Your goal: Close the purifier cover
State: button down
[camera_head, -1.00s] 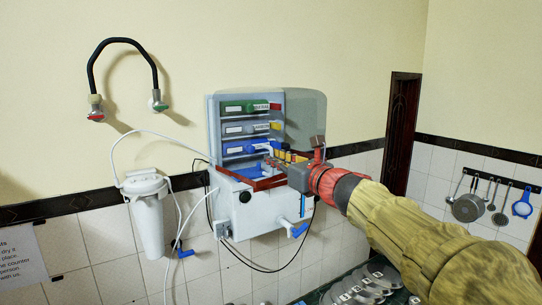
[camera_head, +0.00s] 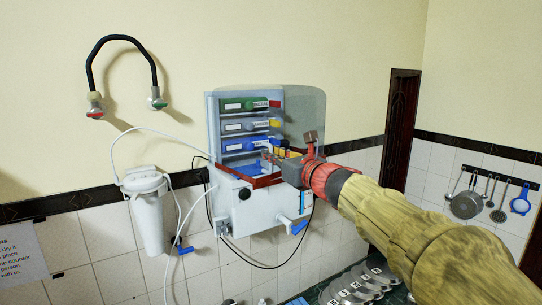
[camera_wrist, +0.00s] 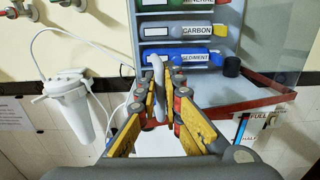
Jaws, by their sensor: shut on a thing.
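The purifier (camera_head: 250,208) is a pale wall-mounted box with an open front. Its transparent cover (camera_head: 305,112) stands open on the right, and it also shows at the right of the wrist view (camera_wrist: 280,38). Green, grey and blue cartridges lie stacked inside; the blue sediment cartridge (camera_wrist: 182,55) is just beyond my fingers. My gripper (camera_head: 271,158) is at the lower front of the opening, left of the cover. In the wrist view my gripper (camera_wrist: 162,95) is shut on a pale grey curved piece (camera_wrist: 157,72). Its lower part is hidden between the fingers.
A white filter canister (camera_head: 149,215) hangs left of the purifier, with hoses between them. A red-edged ledge (camera_wrist: 245,103) runs along the bottom of the opening. A black tap (camera_head: 122,40) is at upper left. Metal discs (camera_head: 350,285) lie below; utensils hang at right.

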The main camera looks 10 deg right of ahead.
aim_at(242, 152)
dwell(0.4)
jog(key=w+a+b, duration=0.1)
jog(key=a, duration=0.1)
jog(key=w+a, duration=0.1)
jog(key=a, duration=0.1)
jog(key=w+a+b, duration=0.1)
jog(key=a, duration=0.2)
jog(key=shift+w+f+b, duration=0.15)
jog(key=shift+w+b, duration=0.15)
jog(key=shift+w+a, duration=0.15)
jog(key=shift+r, duration=0.2)
jog(key=c, duration=2.3)
grip_release()
jog(key=shift+a, duration=0.15)
